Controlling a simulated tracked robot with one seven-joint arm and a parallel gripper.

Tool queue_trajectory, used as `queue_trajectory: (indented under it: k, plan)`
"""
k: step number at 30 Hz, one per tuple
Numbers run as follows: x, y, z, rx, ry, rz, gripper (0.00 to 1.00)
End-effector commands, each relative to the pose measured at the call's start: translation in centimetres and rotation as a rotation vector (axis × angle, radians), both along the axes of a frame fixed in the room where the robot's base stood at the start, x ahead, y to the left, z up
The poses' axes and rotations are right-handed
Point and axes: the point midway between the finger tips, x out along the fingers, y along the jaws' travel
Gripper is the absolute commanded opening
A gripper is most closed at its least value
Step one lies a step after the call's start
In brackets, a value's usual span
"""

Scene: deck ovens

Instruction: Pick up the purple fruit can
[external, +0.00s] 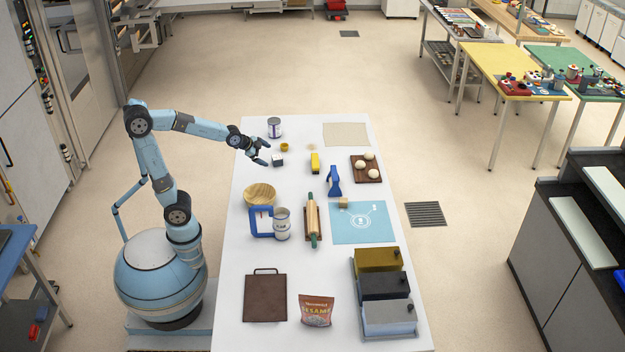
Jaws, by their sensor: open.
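The purple fruit can (274,128) stands upright near the far left corner of the white table, with a pale body and purple on its label. My gripper (264,152) is open and empty. It is over the table's left side, on the near side of the can and apart from it. At this size I cannot tell its exact height above the table.
A small pale block (277,160) and a yellow ring (284,147) lie close to my gripper. A beige mat (346,134) lies right of the can.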

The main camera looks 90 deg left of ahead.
Motion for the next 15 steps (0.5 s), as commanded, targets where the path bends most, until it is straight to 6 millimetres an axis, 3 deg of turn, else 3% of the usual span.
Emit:
queue_trajectory:
  k: [6,15]
  plan:
    - [3.2,8.5,-2.3,0.216,0.001,-0.019,1.0]
    - [4.9,20.1,-5.7,0.561,0.066,-0.062,1.0]
